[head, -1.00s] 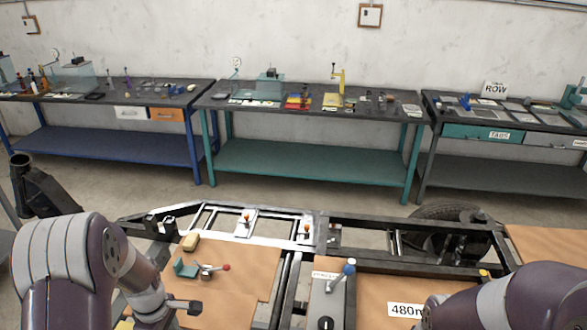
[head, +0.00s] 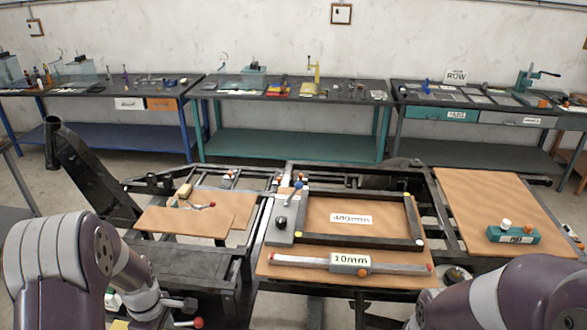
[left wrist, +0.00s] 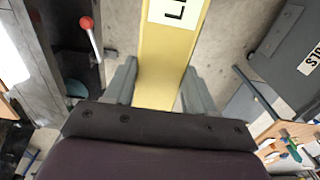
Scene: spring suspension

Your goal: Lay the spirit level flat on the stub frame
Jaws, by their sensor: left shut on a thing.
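The yellow spirit level (left wrist: 160,55), with a partly visible white label, runs between the fingers of my left gripper (left wrist: 160,88) in the left wrist view. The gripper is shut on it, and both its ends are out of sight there. In the head view only a yellow sliver (head: 120,325) shows by my left wrist at the bottom edge, and the fingertips are hidden. The dark metal frame (head: 210,262), apparently the stub frame, stretches across the middle of the head view. My right arm enters at the bottom right, with its gripper out of view.
A black rectangular frame (head: 358,239) with coloured corner dots lies on a brown board, around a 480mm label. A grey bar (head: 300,259) with a 10mm label lies before it. A red-knobbed lever (left wrist: 92,38) stands near the level. A teal block (head: 513,236) sits at right.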

